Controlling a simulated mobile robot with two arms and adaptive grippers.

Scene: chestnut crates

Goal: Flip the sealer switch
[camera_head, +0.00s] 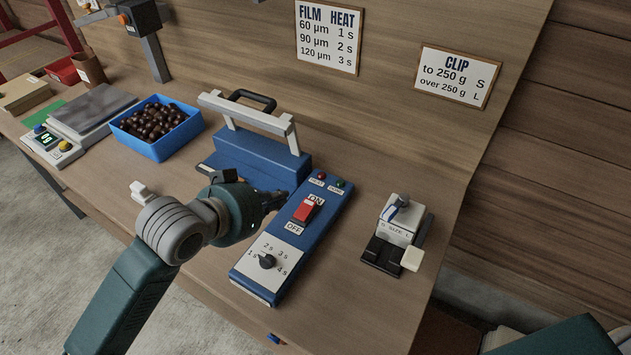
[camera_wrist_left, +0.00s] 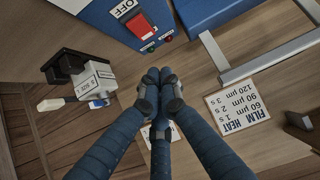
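The sealer's blue control box (camera_head: 262,288) lies on the bench, with a red rocker switch (camera_head: 304,210) between an ON label above and an OFF label below. Which side is pressed in I cannot tell. The switch also shows at the top of the left wrist view (camera_wrist_left: 138,25). The sealer's blue body (camera_head: 262,158) with its pale bar stands behind the box. My left gripper (camera_head: 276,198) is just left of the switch in the head view, apart from it as far as I can see. Its fingertips (camera_wrist_left: 158,76) meet, with nothing between them. My right gripper is not in view.
A timer dial (camera_head: 267,261) is on the box's near end. A clip device (camera_head: 400,221) stands to the right, with bare bench between. A blue crate of chestnuts (camera_head: 150,150) and a scale (camera_head: 92,110) are to the left. Signs hang on the back wall.

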